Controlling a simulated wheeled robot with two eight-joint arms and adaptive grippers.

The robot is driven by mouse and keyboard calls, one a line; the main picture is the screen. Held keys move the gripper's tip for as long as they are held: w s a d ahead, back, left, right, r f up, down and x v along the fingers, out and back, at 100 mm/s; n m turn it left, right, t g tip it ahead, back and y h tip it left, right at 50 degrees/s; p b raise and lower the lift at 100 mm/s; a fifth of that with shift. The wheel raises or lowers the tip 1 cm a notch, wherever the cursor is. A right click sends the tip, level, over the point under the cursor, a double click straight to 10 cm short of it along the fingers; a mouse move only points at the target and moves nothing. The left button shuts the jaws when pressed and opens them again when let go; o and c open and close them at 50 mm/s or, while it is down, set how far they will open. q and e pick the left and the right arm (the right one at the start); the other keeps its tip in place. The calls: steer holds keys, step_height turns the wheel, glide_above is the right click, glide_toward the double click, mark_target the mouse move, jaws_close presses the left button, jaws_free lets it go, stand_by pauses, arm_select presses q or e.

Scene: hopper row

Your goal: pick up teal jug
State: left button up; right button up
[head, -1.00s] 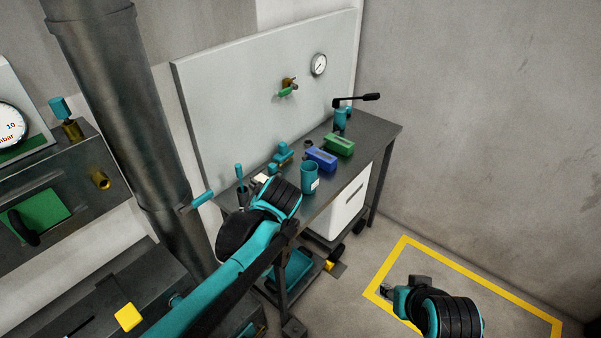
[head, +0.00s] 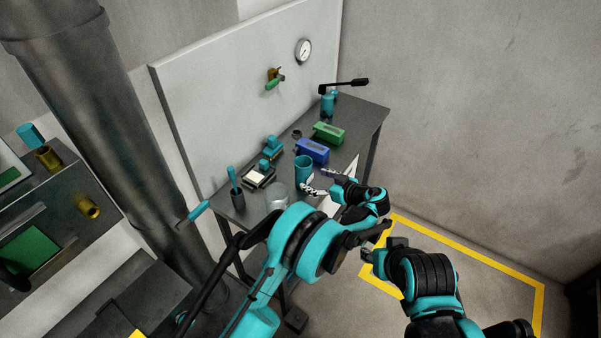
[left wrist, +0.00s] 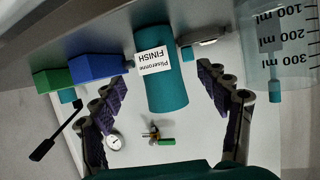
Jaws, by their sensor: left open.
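The teal jug (head: 304,165) stands upright near the front edge of the dark workbench (head: 357,127). In the left wrist view the jug (left wrist: 168,93) carries a white label reading "FINISH". My left gripper (head: 324,182) is open and empty, just in front of and to the right of the jug in the head view. In the left wrist view its two fingers lie on either side of the jug, with gaps on both sides. My right gripper (head: 382,250) is lower, over the floor; its jaw opening is unclear.
A clear measuring beaker (head: 277,194) stands close left of the jug. A blue box (head: 312,151) and a green box (head: 328,133) sit behind it. A dark cup with a teal-handled tool (head: 237,198) stands at the bench's left end. A pale panel (head: 215,100) backs the bench.

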mark_target(309, 177)
arm_select(q)
steer(key=b+x, duration=0.2)
steer(key=x, duration=0.4)
steer(key=shift+w+a+f, duration=0.15)
steer(key=shift+w+a, duration=0.1)
steer(key=shift+w, duration=0.05)
steer(key=shift+s, duration=0.1)
steer(key=shift+c, duration=0.6)
steer(key=c, duration=1.2)
